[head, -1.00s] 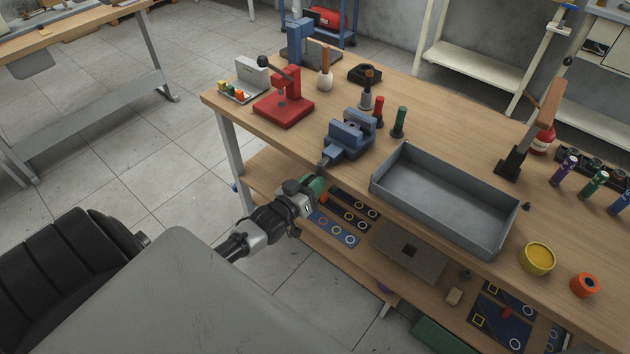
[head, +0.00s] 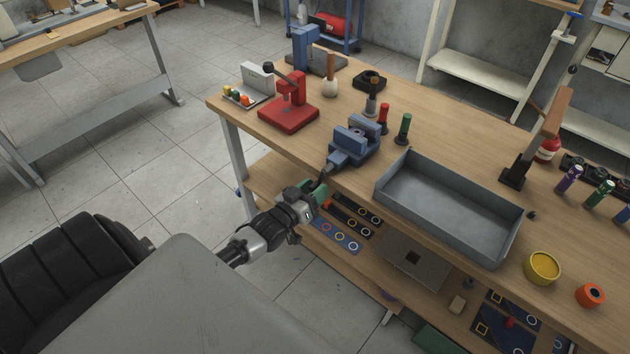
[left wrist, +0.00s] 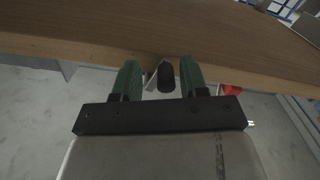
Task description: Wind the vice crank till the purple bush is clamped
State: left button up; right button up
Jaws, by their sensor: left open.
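The blue vice (head: 350,145) stands at the front edge of the wooden bench. Its crank hangs out over the edge toward my left gripper (head: 319,190). In the left wrist view, the dark crank handle (left wrist: 166,77) stands between the two green fingers of my left gripper (left wrist: 159,76). The fingers are open, with a gap on each side of the handle, nearer the right finger. I cannot make out the purple bush between the vice jaws. My right gripper is not in view.
A grey tray (head: 378,196) stands right of the vice along the front edge. A red press (head: 290,112) is to the left. Red (head: 384,113) and green (head: 404,128) handled pieces stand just behind the vice. A lower shelf (head: 262,181) lies under the bench top.

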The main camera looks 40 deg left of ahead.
pick_arm(q)
jog(key=s+a, duration=0.1)
jog(key=s, duration=0.9)
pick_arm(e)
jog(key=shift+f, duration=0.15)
